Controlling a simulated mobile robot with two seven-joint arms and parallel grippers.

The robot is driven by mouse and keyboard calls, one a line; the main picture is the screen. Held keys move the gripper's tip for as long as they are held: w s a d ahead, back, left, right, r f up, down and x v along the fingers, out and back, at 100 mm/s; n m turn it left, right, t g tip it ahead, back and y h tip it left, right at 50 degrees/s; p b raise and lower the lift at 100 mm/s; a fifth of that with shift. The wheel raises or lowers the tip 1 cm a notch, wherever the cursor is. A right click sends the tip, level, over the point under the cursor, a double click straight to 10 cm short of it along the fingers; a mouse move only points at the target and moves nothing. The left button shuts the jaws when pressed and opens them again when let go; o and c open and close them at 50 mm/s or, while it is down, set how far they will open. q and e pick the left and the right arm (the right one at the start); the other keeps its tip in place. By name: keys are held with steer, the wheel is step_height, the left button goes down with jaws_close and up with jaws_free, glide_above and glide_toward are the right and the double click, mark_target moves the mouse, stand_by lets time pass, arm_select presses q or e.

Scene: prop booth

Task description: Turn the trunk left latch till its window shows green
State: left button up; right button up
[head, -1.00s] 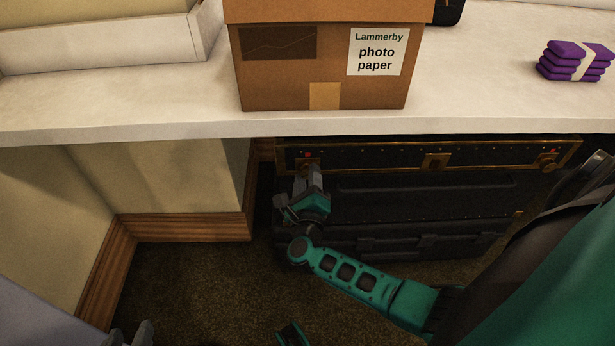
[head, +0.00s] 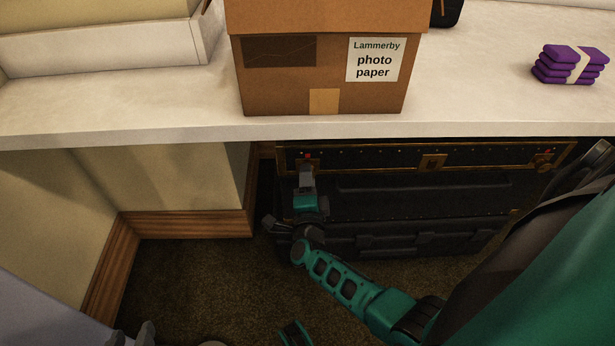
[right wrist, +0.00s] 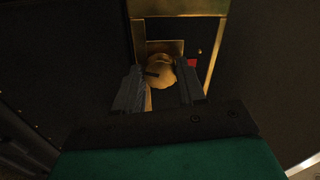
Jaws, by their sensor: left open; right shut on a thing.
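The black trunk (head: 400,160) with brass edging stands under the counter on a dark case. Its left latch has a brass knob (right wrist: 160,72), seen in the right wrist view between the fingers of my right gripper (right wrist: 160,92), which is shut on it. In the head view my right gripper (head: 306,172) covers most of that latch. The latch window (right wrist: 192,62) beside the knob is red; it also shows red in the head view (head: 307,156). My left gripper (head: 131,337) is open and empty at the bottom left, partly cut off by the frame.
The trunk's right latch (head: 543,162) also shows red, and a brass middle clasp (head: 433,162) sits between the latches. The counter (head: 150,115) overhangs the trunk and carries a cardboard box (head: 320,75) and a purple bundle (head: 570,64). A wall with wooden skirting (head: 190,224) stands left.

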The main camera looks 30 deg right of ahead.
steer(key=n, duration=0.2)
steer(key=shift+n+p, duration=0.3)
steer(key=shift+n, duration=0.1)
stand_by(0.4)
steer(key=o, duration=1.1)
steer(key=shift+c, duration=0.2)
steer(key=shift+s+f, duration=0.1)
steer(key=shift+s, duration=0.05)
